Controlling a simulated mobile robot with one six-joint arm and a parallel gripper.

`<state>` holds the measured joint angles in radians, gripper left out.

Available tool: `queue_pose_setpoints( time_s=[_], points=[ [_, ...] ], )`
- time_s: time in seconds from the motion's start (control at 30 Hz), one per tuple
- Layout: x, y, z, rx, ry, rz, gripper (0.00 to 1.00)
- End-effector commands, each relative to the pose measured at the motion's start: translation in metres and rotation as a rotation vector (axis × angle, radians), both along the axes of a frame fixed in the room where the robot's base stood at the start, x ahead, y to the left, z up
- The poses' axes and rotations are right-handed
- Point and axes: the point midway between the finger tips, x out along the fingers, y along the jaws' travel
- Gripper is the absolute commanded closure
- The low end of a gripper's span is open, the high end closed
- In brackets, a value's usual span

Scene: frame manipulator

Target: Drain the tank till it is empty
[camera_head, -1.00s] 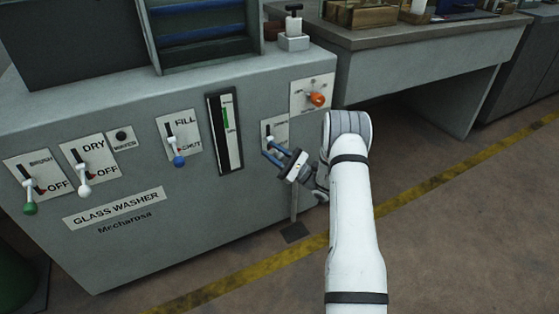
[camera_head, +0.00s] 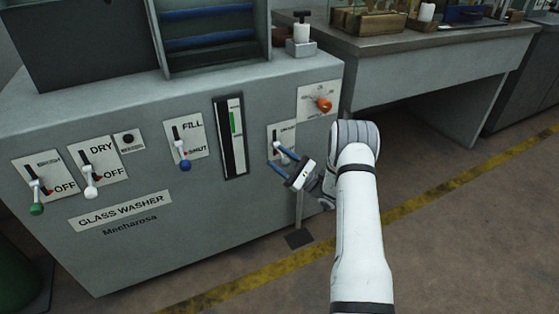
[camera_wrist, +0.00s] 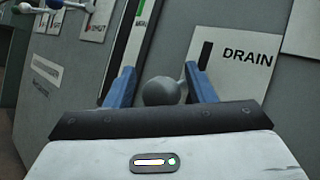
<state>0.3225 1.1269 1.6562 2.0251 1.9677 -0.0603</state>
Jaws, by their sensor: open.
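The drain plate (camera_head: 281,132) is on the grey glass washer front, right of the level gauge (camera_head: 232,137). In the wrist view its "DRAIN" label (camera_wrist: 247,55) is readable, with a dark slot beside it. The drain lever's grey ball knob (camera_wrist: 160,91) sits between the two blue fingers of my gripper (camera_wrist: 160,86), with gaps on both sides. Its thin rod runs toward the plate, partly hidden by the right finger. In the head view my gripper (camera_head: 281,160) is open at the drain lever. The gauge has a green band in its upper part.
Left of the gauge are the fill lever with a blue knob (camera_head: 185,165), the dry lever with a white knob (camera_head: 90,192) and another with a green knob (camera_head: 36,209). An orange knob (camera_head: 323,104) is above right of the drain plate. A workbench (camera_head: 430,60) stands right.

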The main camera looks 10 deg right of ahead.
Motion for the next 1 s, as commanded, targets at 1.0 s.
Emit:
queue_pose_setpoints(
  time_s=[1.0],
  points=[
    [-0.039, -0.055, -0.04, -0.002, 0.003, 0.0, 0.5]
  ],
)
